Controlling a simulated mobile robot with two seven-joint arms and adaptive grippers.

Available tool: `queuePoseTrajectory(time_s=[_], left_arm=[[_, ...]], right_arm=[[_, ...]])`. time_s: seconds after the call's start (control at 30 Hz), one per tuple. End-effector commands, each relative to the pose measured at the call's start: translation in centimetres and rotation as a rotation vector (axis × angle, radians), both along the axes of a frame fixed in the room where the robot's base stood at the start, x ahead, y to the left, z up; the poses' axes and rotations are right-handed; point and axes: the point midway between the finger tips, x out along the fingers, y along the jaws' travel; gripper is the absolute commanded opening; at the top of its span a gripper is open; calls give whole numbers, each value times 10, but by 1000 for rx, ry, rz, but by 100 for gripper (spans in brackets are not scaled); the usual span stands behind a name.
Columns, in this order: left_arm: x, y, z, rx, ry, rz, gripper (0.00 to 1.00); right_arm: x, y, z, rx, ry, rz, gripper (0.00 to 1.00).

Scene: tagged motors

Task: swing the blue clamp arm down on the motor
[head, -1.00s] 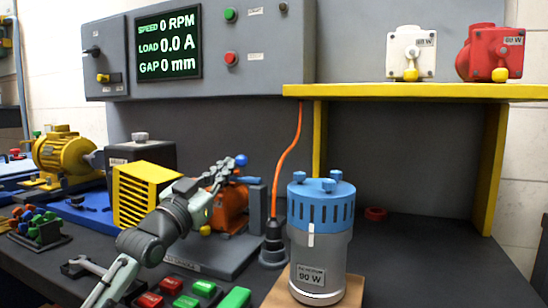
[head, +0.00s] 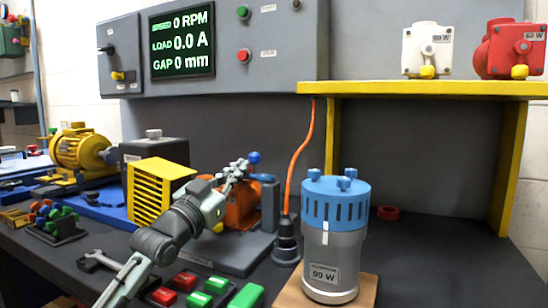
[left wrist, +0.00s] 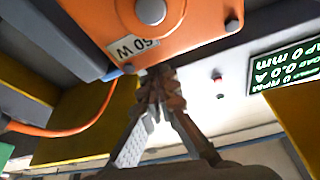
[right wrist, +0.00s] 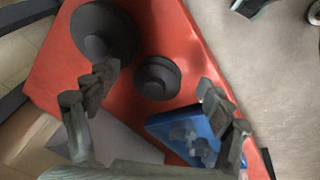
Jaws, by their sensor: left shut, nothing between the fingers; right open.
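The orange motor (head: 240,208) sits on a grey base plate, partly hidden behind my left gripper. The blue clamp arm (head: 263,178) shows at the top of a grey post at the motor's right, with a blue ball knob (head: 254,158) above it. I cannot tell whether the arm touches the motor. My left gripper (head: 243,168) is shut and empty, its tips close to the knob; contact is unclear. In the left wrist view, the orange motor (left wrist: 190,22) with its 50 W label is above the shut fingers. My right gripper (right wrist: 158,105) is open, seen only in the right wrist view.
A blue-topped 90 W motor (head: 335,230) stands on a wooden board to the right. A yellow finned block (head: 158,190) is left of the orange motor. Red and green blocks (head: 200,298) lie in front. A red surface (right wrist: 160,30) with dark round parts lies beneath my right gripper.

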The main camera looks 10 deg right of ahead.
Motion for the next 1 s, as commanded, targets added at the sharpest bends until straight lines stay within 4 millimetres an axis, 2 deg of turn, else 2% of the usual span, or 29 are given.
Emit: queuePoseTrajectory(time_s=[0.5,0.9,1.0], left_arm=[[-51,41,-23,1,2,0,0],[-55,44,-24,1,-1,0,0],[-55,46,-22,10,-14,9,0]], right_arm=[[-1,-1,-1,-1,2,-2,81],[0,-1,-1,-1,2,-3,81],[6,-1,0,-2,-14,-2,81]])
